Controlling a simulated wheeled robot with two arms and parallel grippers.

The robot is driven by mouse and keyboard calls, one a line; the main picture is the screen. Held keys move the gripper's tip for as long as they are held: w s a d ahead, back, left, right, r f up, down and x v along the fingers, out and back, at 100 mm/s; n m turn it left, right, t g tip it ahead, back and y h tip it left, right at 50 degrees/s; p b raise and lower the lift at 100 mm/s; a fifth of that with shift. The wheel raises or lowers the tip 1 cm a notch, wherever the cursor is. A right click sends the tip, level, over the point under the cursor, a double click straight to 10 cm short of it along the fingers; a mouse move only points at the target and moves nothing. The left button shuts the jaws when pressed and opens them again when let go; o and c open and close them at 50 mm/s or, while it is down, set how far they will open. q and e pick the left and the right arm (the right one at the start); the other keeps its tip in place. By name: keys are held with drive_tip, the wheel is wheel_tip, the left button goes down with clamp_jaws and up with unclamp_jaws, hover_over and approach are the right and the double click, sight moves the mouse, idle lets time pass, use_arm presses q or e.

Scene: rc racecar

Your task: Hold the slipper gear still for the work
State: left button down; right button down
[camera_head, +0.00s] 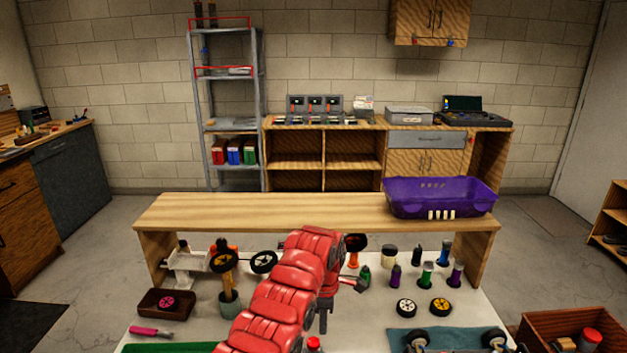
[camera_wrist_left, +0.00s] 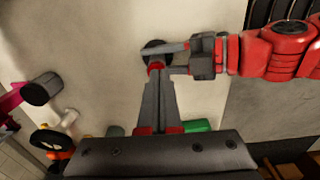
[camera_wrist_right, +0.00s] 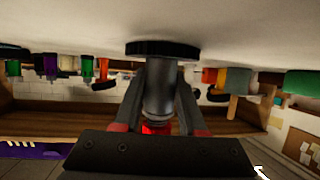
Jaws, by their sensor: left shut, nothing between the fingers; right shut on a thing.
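The slipper gear appears to be the black toothed disc (camera_wrist_right: 162,48) with a grey cylinder (camera_wrist_right: 160,95) joined to it. The right wrist view looks upside down, with the pale tabletop above. My right gripper (camera_wrist_right: 160,100) is shut around the cylinder, with the disc close to the tabletop. In the left wrist view the right gripper (camera_wrist_left: 185,58) reaches in from the right to the black disc (camera_wrist_left: 157,48). My left gripper (camera_wrist_left: 156,68) is shut and empty, its tips close beside the disc; I cannot tell whether they touch. In the head view my red arm hides the gear.
The white table (camera_head: 380,322) holds loose wheels (camera_head: 405,307), several coloured bottles (camera_head: 428,275), a brown tray (camera_head: 150,304) and a pink screwdriver (camera_head: 150,331). A wooden shelf (camera_head: 300,207) spans the back, with a purple basket (camera_head: 440,198) on it.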

use_arm(q)
wheel_tip(320, 180, down, 6)
drive_tip(key=shift+s+d, duration=0.25)
idle(0.9)
drive_tip(key=shift+w+a, duration=0.25)
drive_tip(key=shift+a, duration=0.4)
idle(0.7)
wheel_tip(320, 180, up, 6)
drive_tip(key=shift+s+d, duration=0.2)
drive_tip(key=shift+d, duration=0.25)
